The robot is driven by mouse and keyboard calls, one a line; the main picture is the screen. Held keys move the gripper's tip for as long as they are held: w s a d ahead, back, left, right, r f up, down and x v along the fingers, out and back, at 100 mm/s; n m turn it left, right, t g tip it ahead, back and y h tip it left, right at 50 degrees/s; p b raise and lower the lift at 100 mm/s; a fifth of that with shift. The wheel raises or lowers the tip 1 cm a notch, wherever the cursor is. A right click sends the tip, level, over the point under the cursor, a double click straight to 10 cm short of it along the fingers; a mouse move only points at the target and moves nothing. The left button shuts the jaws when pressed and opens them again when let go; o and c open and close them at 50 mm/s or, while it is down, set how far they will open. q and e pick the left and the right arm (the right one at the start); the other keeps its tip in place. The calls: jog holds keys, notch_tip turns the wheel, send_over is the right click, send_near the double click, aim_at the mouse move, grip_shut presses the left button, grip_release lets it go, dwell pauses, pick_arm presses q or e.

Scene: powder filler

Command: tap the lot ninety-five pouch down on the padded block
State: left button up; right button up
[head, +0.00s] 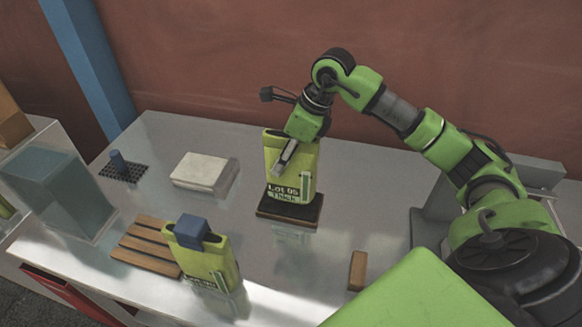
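A yellow-green pouch (307,165) stands upright at the middle of the table. Its label looks like "Lot 05" or "Lot 95", with "Thick" below. Its lower end is at the dark-topped padded block (291,213), and I cannot tell whether it presses on it or hovers just above. My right gripper (287,155) reaches down over the pouch's top, with one finger against its front face. The other finger is hidden behind the pouch, and the gripper looks shut on it. My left gripper is out of view.
A second yellow-green pouch (223,268) with a blue clip (193,232) stands front left, beside a slatted wooden rack (146,246).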

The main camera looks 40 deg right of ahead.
jog(key=shift+f, duration=0.1)
dwell(0.3)
notch_tip(320, 180, down, 3)
jog(key=shift+r+b, duration=0.15)
jog(key=shift+b, duration=1.1)
jog(key=shift+r, duration=0.1)
notch_tip(320, 180, up, 3)
jog(key=shift+f+p, duration=0.15)
jog(key=shift+p, duration=0.75)
